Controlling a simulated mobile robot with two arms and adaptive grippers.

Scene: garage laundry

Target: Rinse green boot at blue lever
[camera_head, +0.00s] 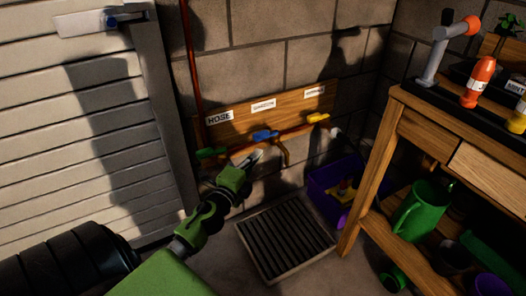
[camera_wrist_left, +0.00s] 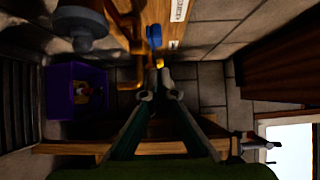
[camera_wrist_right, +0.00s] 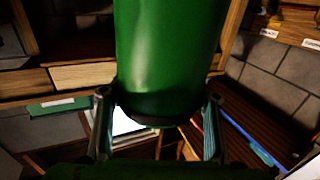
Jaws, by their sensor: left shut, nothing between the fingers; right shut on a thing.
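The blue lever (camera_head: 264,135) sits in the middle of a wall pipe, between a green lever (camera_head: 211,153) and a yellow lever (camera_head: 317,118). It also shows in the left wrist view (camera_wrist_left: 154,37). My left gripper (camera_head: 253,158) is shut and empty, just below and in front of the blue lever in the head view; I cannot tell whether it touches anything. Its fingers show in the left wrist view (camera_wrist_left: 160,94). My right gripper (camera_wrist_right: 160,110) is shut on the green boot (camera_wrist_right: 170,60), seen only in the right wrist view; the boot's top is cut off.
A slatted floor drain (camera_head: 240,233) lies below the taps. A purple crate (camera_head: 322,205) with small items stands beside it. A wooden workbench (camera_head: 366,185) fills the right, with a green watering can (camera_head: 420,212) on its lower shelf. A shutter door (camera_head: 80,150) is at left.

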